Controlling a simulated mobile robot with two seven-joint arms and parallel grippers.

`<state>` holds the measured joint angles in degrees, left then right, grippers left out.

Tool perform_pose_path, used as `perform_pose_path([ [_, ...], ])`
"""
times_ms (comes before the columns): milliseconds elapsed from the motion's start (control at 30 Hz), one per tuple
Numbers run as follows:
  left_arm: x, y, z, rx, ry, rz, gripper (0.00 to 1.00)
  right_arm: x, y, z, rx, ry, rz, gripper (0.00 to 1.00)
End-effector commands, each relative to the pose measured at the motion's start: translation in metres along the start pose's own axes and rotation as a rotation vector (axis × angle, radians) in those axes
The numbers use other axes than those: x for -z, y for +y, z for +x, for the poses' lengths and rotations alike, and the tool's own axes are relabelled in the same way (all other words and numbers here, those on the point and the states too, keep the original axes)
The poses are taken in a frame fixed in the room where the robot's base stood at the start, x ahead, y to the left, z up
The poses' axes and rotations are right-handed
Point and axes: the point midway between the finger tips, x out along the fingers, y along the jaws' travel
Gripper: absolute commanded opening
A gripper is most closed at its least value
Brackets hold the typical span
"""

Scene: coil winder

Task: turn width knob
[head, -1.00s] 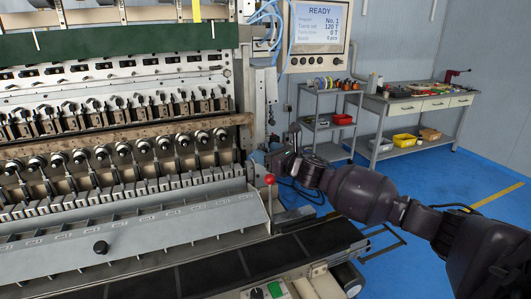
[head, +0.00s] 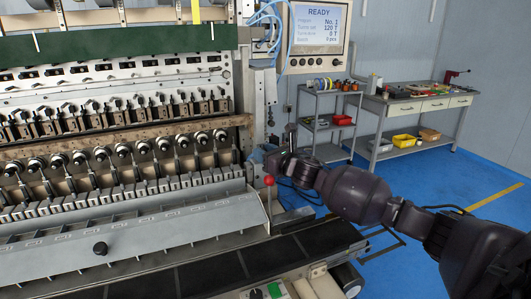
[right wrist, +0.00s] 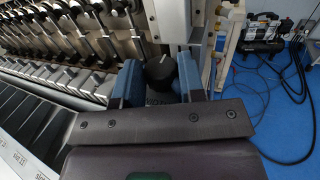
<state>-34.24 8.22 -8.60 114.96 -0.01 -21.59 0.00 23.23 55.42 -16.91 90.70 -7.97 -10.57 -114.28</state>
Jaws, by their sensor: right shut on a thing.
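The width knob (right wrist: 160,72) is a black round knob with a pale pointer line, at the top middle of the right wrist view. My right gripper (right wrist: 161,79) has its two blue fingers on either side of it and is shut on it. In the head view my right gripper (head: 273,160) is at the right end of the coil winder (head: 130,215), just behind the red ball-topped lever. It hides the knob there. My left gripper is not in view.
The red ball lever (head: 269,181) stands close in front of my right gripper. The display panel (head: 318,36) hangs above. A grey cart (head: 325,152) and a workbench (head: 420,104) stand behind on the right. Blue floor is free to the right.

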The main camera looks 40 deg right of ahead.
Motion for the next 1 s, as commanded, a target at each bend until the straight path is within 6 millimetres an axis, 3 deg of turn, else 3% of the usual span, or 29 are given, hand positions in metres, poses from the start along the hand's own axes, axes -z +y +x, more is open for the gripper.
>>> perform_pose_path([
  [500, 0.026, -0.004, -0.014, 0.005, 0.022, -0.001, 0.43, -0.003, 0.005, 0.001, 0.315, -0.001, 0.002, 0.13],
  [933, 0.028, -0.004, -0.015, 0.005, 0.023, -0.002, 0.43, 0.0, 0.006, 0.001, 0.345, -0.001, 0.001, 0.13],
  [967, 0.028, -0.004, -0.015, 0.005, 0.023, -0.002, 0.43, 0.0, 0.006, 0.001, 0.345, -0.001, 0.001, 0.41],
  [1000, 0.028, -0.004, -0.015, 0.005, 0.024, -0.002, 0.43, 0.0, 0.006, 0.001, 0.345, -0.001, 0.001, 0.47],
])
